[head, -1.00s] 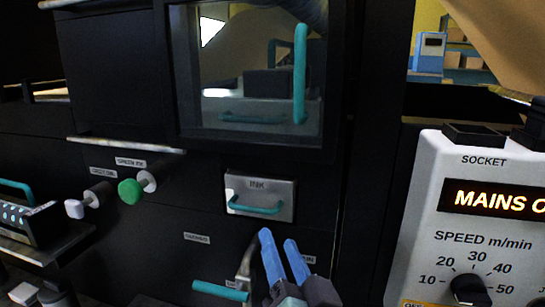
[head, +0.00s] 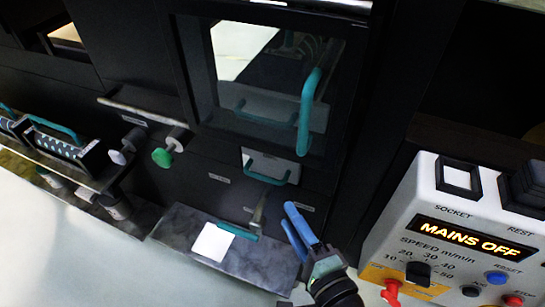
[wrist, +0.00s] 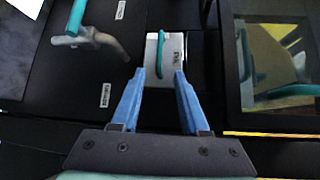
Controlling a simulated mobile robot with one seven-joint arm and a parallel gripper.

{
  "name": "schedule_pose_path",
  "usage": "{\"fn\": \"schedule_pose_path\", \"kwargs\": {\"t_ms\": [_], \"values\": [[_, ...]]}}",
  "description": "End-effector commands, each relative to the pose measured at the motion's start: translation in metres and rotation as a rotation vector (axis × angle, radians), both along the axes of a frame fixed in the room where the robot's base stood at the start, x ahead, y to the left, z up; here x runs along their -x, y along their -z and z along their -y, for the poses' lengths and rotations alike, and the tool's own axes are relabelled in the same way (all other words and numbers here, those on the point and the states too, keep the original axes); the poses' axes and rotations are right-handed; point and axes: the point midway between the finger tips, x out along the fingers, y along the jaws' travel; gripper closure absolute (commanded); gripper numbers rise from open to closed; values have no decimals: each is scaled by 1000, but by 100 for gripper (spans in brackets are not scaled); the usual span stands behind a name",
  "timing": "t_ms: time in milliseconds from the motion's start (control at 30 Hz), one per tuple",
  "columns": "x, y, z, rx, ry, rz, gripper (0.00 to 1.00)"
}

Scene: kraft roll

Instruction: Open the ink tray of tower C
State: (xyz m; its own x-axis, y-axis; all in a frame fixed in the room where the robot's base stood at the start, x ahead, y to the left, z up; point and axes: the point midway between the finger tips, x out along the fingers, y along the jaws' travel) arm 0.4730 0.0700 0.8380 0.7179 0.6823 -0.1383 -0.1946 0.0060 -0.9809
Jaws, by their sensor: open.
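The ink tray (head: 275,163) is a small silver panel with a teal bar handle (head: 268,180), set in the black machine front below a dark window. It looks shut. No tower letter is readable on it. The tray also shows in the wrist view (wrist: 178,50), straight ahead of the fingers, its teal handle (wrist: 160,55) running upright there. My gripper (head: 287,212) has blue fingers, open and empty, just below and right of the tray in the head view. In the wrist view my gripper (wrist: 160,72) has its fingertips to either side of the handle's near end; contact cannot be told.
A teal-handled lever (head: 230,229) sticks out below the tray. A green knob (head: 162,157) and a grey knob (head: 119,157) stand out at left. The window door has a teal handle (head: 308,110). A white control box (head: 400,240) reading "MAINS OFF" stands close at right.

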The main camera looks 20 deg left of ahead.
Motion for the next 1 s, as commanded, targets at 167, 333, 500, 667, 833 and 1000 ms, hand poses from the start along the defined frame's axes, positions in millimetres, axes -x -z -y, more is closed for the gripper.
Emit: {"fn": "schedule_pose_path", "kwargs": {"t_ms": [167,333,500,667,833,1000], "values": [[-11,4,-12,-5,-4,-2,55],[-36,8,-36,-3,-6,-1,55],[-62,13,-60,-1,-5,0,55],[-80,17,-77,-1,-4,-1,55],[-90,18,-86,0,-1,0,55],[-92,19,-89,0,-1,-1,55]]}}
